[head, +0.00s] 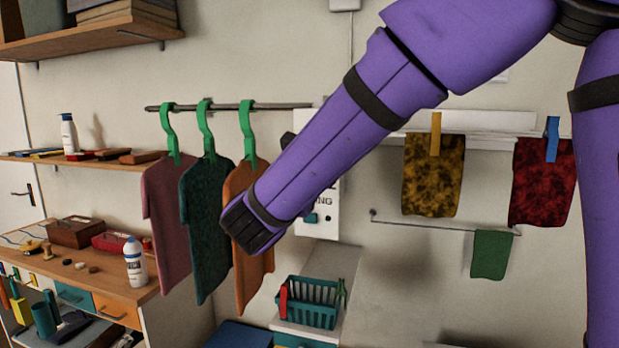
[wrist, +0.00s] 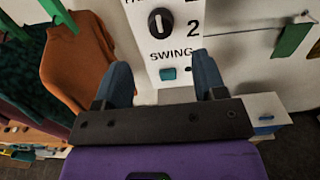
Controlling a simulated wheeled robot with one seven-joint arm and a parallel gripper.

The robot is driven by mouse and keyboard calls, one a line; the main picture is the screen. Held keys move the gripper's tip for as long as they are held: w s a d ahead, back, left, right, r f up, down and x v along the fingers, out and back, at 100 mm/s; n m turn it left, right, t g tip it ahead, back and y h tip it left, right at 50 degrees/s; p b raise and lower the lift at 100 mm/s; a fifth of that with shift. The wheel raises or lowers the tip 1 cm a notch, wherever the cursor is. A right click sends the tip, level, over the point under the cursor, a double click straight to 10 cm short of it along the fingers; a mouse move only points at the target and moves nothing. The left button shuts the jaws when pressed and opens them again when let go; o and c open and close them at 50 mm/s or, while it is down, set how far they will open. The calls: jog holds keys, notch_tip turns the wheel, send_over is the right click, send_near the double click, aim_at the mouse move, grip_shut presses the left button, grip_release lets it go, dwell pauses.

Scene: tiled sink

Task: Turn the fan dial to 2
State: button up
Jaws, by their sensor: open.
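The fan dial (wrist: 160,22) is a round black knob on a white control panel (wrist: 183,75) in the wrist view. A white pointer mark shows on the knob, and a "2" is printed to its right. Below are the word "SWING" and a teal button (wrist: 168,74). My gripper (wrist: 163,75) is open and empty, its two blue-grey fingers spread apart below the dial in the picture. They appear clear of the dial. In the head view the panel (head: 322,212) is partly hidden behind my purple arm, and the dial cannot be made out clearly there.
Shirts on green hangers (head: 205,135) hang from a rail left of the panel. A teal basket (head: 308,303) stands on a white surface below. Cloths (head: 433,178) hang by pegs at the right.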

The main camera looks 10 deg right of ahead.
jog(key=x, duration=0.8)
jog(key=shift+w+d, duration=0.2)
jog(key=shift+w, duration=0.05)
jog(key=c, duration=0.9)
